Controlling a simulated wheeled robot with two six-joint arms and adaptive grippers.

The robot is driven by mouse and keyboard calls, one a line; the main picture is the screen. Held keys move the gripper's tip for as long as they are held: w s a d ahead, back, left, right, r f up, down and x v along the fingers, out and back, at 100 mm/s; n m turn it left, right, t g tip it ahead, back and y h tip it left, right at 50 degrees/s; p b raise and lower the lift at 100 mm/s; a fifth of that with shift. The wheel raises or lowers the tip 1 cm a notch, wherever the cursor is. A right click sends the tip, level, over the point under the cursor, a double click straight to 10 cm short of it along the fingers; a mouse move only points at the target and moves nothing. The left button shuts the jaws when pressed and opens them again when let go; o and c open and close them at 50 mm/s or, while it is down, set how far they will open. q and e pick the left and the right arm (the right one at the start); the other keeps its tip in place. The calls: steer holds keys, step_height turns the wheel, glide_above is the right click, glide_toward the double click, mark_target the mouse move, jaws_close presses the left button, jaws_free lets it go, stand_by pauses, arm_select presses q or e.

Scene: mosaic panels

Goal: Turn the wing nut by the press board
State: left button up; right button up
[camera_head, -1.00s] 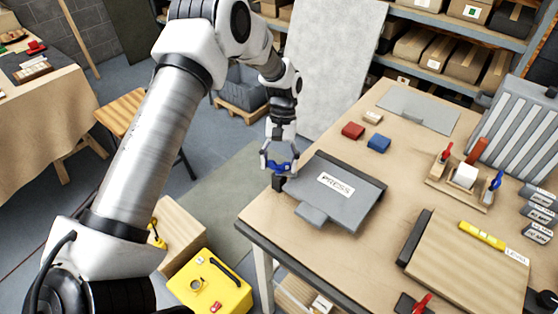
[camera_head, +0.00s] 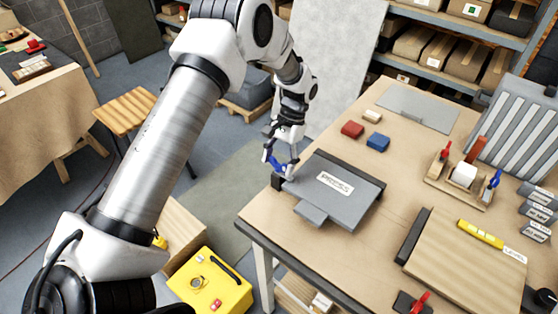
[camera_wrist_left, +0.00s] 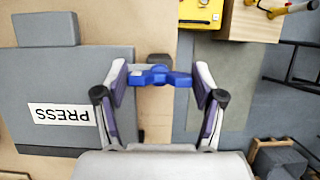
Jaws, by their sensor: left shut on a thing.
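The blue wing nut (camera_head: 276,163) is at the left edge of the grey press board (camera_head: 341,205), on a dark block (camera_head: 278,182) at the table edge. My left gripper (camera_head: 279,158) comes down on it from above, with fingers on both sides. In the left wrist view the wing nut (camera_wrist_left: 158,76) spans the gap between the fingertips (camera_wrist_left: 160,80), so the gripper is shut on it. The press board (camera_wrist_left: 65,90) with its PRESS label lies to the left there. The stud under the nut is mostly hidden. My right gripper is not in view.
Red (camera_head: 352,130) and blue (camera_head: 378,142) blocks lie behind the press board. A wooden board (camera_head: 465,265) with a yellow level (camera_head: 481,235) lies to the right. A yellow case (camera_head: 210,285) stands below the table. Bare tabletop surrounds the press board.

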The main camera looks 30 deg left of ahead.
arm_select(q)
steer(key=o, duration=1.1)
steer(key=shift+o, duration=0.2)
steer(key=v, duration=1.2)
steer(key=shift+s, duration=0.15)
